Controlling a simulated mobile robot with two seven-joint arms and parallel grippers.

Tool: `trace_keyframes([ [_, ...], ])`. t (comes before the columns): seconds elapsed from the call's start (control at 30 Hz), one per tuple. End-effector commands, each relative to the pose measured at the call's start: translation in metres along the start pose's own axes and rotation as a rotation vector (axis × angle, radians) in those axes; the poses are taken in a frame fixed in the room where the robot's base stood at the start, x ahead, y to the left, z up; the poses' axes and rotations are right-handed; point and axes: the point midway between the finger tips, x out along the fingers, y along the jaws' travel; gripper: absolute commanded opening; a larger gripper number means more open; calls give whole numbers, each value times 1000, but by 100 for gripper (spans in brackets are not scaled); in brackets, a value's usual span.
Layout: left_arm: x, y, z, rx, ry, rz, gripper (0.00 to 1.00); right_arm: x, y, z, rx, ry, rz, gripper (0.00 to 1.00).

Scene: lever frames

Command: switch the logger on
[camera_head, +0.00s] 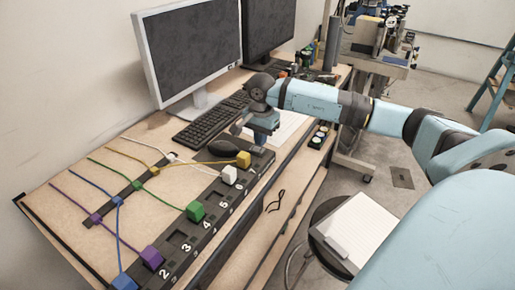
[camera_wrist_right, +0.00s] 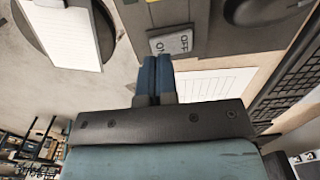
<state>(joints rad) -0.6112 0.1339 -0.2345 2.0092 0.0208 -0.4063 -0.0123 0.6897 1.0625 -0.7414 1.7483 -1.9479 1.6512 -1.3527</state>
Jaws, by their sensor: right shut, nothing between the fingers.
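The logger (camera_head: 207,222) is a long dark strip with numbered sockets along the desk's front edge. Its far end shows in the wrist view (camera_wrist_right: 210,15), with a grey rocker switch (camera_wrist_right: 172,40) marked OFF and ON. My right gripper (camera_head: 261,138) is over the far end of the strip and hides the switch in the head view. Its blue fingers (camera_wrist_right: 155,60) are shut and empty, with the tips close to the ON side of the switch. I cannot tell whether they touch it. My left gripper is not in view.
Coloured plugs with cables, such as the yellow one (camera_head: 243,159), stand in the strip. A dark mouse (camera_head: 249,147), a keyboard (camera_head: 212,119) and monitors (camera_head: 190,50) are behind. White paper (camera_head: 287,127) lies beyond the gripper. A stool (camera_head: 325,235) with a pad stands right of the desk.

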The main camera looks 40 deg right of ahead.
Motion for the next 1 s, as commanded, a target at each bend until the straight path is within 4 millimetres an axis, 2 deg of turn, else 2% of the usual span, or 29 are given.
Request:
trace_keyframes([
  [1.0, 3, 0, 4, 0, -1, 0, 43, 7, 0, 0, 0, 0, 0, 0],
])
